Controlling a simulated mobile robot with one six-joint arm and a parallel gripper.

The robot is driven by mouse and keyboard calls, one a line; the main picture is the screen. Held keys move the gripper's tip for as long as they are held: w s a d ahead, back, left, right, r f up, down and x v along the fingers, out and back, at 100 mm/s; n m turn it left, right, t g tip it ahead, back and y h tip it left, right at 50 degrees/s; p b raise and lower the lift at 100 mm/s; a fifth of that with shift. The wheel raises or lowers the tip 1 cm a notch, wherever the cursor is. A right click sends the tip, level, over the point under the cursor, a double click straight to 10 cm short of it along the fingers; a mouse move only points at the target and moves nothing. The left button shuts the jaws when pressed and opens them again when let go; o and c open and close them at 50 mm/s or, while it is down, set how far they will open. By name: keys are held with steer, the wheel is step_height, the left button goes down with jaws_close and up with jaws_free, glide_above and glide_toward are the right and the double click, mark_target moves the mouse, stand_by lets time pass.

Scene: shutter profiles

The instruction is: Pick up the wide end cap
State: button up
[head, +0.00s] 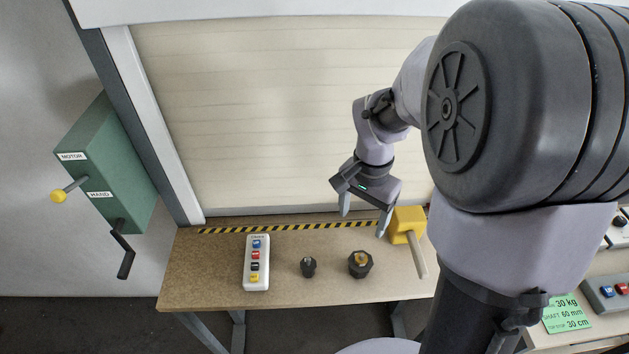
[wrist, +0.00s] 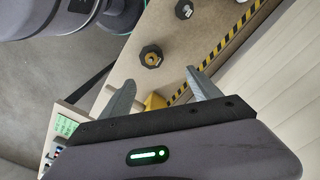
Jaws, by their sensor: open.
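The wide end cap (head: 361,264) is a dark, many-sided piece with a brass-coloured centre, standing on the wooden bench. It also shows in the wrist view (wrist: 151,57), beyond the fingertips. A smaller dark cap (head: 308,266) stands to its left; it is at the top edge of the wrist view (wrist: 184,9). My gripper (head: 363,224) is open and empty, its two grey fingers pointing down above the back of the bench. In the head view it is behind the wide cap, apart from it. Nothing hides the wide cap.
A white button box (head: 257,262) lies at the left. The bench (head: 205,275) has a striped strip along its back, before the shutter (head: 250,120). The bench between the caps is clear.

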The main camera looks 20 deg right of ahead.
mark_target(360, 263)
steer(key=s+f, duration=0.1)
steer(key=s+d+f+b, duration=0.1)
steer(key=f, duration=0.1)
steer(key=shift+f+b, duration=0.15)
steer(key=shift+b, duration=0.15)
step_height(360, 263, down, 8)
steer(key=b, duration=0.3)
steer(key=shift+w+a+f, duration=0.1)
steer(key=shift+f, duration=0.15)
steer(key=f+b, duration=0.1)
steer(key=f, duration=0.1)
steer(key=f+b, duration=0.1)
steer(key=f, duration=0.2)
steer(key=shift+s+f, duration=0.2)
steer(key=shift+f, duration=0.1)
steer(key=shift+r, duration=0.1)
steer(key=c, duration=1.3)
